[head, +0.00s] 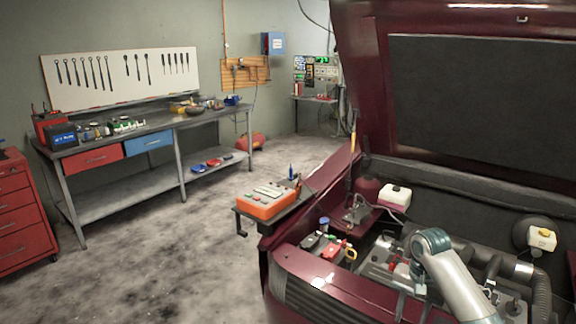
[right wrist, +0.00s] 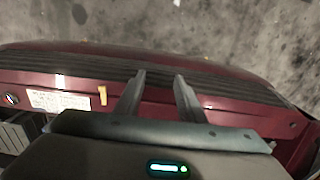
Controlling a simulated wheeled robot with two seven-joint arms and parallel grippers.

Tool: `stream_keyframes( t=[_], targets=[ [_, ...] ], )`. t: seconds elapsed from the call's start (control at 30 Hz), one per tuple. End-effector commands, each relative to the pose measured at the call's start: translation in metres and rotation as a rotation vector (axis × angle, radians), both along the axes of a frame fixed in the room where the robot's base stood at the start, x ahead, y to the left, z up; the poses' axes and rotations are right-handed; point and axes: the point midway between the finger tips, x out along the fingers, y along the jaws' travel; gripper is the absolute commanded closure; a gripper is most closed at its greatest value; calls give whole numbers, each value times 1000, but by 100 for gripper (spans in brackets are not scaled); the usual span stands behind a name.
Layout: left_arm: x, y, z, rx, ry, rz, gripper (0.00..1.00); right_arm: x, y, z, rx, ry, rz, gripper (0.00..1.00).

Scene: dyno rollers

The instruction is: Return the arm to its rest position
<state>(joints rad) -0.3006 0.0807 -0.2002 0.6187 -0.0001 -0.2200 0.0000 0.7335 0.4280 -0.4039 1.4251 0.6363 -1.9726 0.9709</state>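My right arm (head: 445,270) comes into the head view from the bottom right, over the open engine bay of the dark red car. In the right wrist view my right gripper (right wrist: 159,76) has its two fingers spread apart with nothing between them. The fingers lie over the car's red front edge (right wrist: 225,108) and dark grille (right wrist: 90,62); whether they touch it I cannot tell. My left arm and left gripper are in no view.
The raised hood (head: 365,60) stands over the engine bay. An orange-red device (head: 267,201) sits on a small side tray left of the car. A battery with red clamp (head: 325,246) is near the front corner. A workbench (head: 150,135) and red tool cabinet (head: 20,215) stand left. The floor between is clear.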

Motion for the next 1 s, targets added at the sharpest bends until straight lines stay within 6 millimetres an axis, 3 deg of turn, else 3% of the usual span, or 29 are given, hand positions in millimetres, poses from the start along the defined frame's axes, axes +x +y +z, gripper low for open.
stream_keyframes(
  t=[0.37,0.57,0.77,1.0],
  targets=[
    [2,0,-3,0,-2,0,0,-2,3,-49,16,-8,19,64],
    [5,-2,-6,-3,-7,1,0,-7,7,-94,28,-19,40,64],
    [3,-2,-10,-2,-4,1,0,-22,9,-163,35,-32,75,64],
    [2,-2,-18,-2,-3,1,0,-71,11,-287,26,-56,154,64]
  ],
)
